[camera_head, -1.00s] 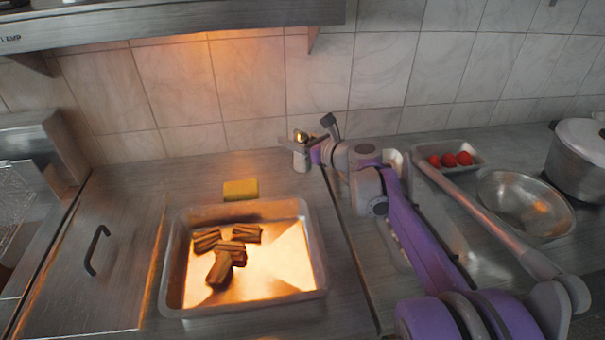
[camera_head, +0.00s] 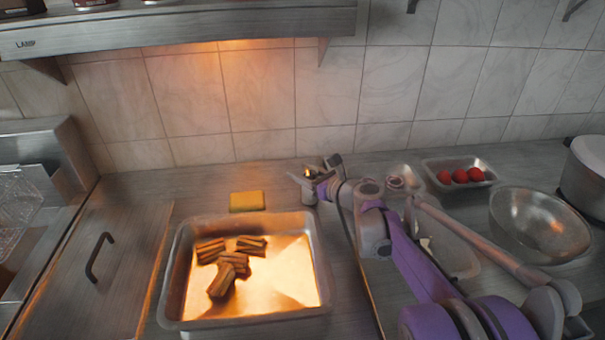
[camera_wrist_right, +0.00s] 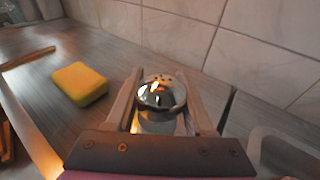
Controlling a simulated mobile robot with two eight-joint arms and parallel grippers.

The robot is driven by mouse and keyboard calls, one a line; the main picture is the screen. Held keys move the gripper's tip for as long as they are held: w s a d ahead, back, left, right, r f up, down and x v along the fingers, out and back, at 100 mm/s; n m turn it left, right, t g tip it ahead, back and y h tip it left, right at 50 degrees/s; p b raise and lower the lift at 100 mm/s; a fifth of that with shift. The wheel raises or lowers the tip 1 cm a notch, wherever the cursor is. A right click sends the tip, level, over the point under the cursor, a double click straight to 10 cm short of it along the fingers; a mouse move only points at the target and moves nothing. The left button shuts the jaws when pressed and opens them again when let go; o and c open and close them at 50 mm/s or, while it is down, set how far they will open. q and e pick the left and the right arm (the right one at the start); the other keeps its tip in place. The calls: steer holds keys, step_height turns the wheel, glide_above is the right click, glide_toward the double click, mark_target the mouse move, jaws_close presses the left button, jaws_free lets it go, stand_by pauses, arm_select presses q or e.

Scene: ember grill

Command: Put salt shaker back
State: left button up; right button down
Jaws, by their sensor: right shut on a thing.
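The salt shaker (camera_wrist_right: 160,95) has a shiny domed metal cap with holes and a pale body. My right gripper (camera_wrist_right: 158,105) is shut on it, one finger on each side. In the head view the right gripper (camera_head: 316,182) is behind the back right corner of the metal tray, near the tiled wall. Only a little of the shaker (camera_head: 308,194) shows there, upright. I cannot tell whether its base touches the counter. My left gripper is not in view.
A yellow sponge (camera_head: 247,201) lies left of the gripper. The lit tray (camera_head: 175,270) holds several grilled pieces. To the right are a small tray (camera_head: 487,177) with red tomatoes, a metal bowl (camera_head: 535,225) and a pot (camera_head: 585,180). A shelf (camera_head: 190,25) overhangs the back left.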

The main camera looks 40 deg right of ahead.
steer(key=shift+f, duration=0.15)
steer(key=shift+c, duration=1.4)
jaws_free()
steer(key=shift+r, duration=0.2)
steer(key=shift+s+r, duration=0.1)
steer(key=shift+s, duration=0.2)
steer(key=a+p+v, duration=0.1)
steer(key=v, duration=1)
steer(key=shift+s+d, duration=0.25)
steer(key=shift+d, duration=0.2)
